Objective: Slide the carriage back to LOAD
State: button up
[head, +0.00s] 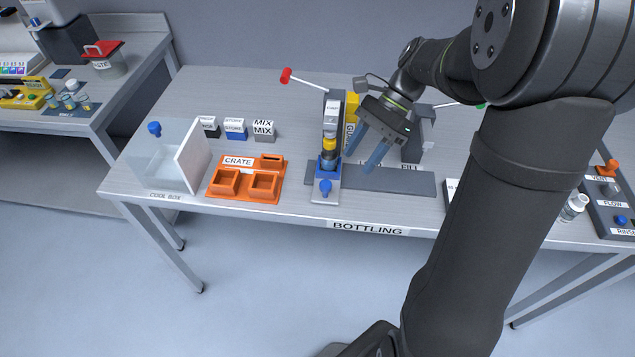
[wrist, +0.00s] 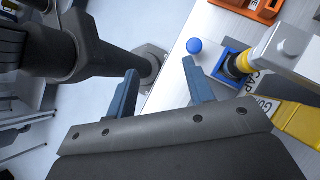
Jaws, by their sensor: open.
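The carriage (head: 318,166) is a blue block at the left end of a dark grey track (head: 400,184), under the CAP station (head: 333,108). A dark bottle with a yellow band (head: 329,147) stands in it. A round blue knob (head: 326,187) is at its front; the knob (wrist: 194,46) also shows in the wrist view, near one fingertip. My gripper (head: 360,163) is open and empty, its blue fingers pointing down just right of the carriage. The wrist view shows the parted fingers (wrist: 159,68) with nothing between them. The LOAD label cannot be read; FILL shows partly behind the track.
An orange crate (head: 245,193) and a clear-walled box (head: 168,160) stand left of the track. A red-tipped lever (head: 286,75) sticks out from the CAP station. A grey FILL station (head: 418,140) stands to the right. The right part of the track is clear.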

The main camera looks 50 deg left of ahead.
aim_at(318, 195)
jog(key=s+d+f+n+g+y, duration=0.1)
jog(key=f+y, duration=0.1)
jog(key=f, duration=0.1)
jog(key=s+d+f+n+g+y, duration=0.1)
jog(key=f+y, duration=0.1)
jog(key=f, duration=0.1)
jog(key=s+d+f+n+g+y, duration=0.1)
jog(key=s+f+g+y, duration=0.1)
jog(key=f+y, duration=0.1)
jog(key=shift+f+y, duration=0.2)
jog(key=shift+y, duration=0.2)
jog(key=m, duration=0.1)
jog(key=a+m+y, duration=0.1)
jog(key=m, duration=0.1)
jog(key=a+f+m+y, duration=0.1)
jog(key=shift+w+g, duration=0.4)
jog(key=m+y, duration=0.1)
jog(key=m, duration=0.1)
jog(key=w+a+f+m+y, duration=0.1)
jog(key=m, duration=0.1)
jog(key=a+m+y, duration=0.1)
jog(key=m, duration=0.1)
jog(key=shift+w+f, duration=0.25)
jog(key=shift+w, duration=0.1)
jog(key=shift+x, duration=3.75)
grip_shut()
jog(key=shift+w, duration=0.15)
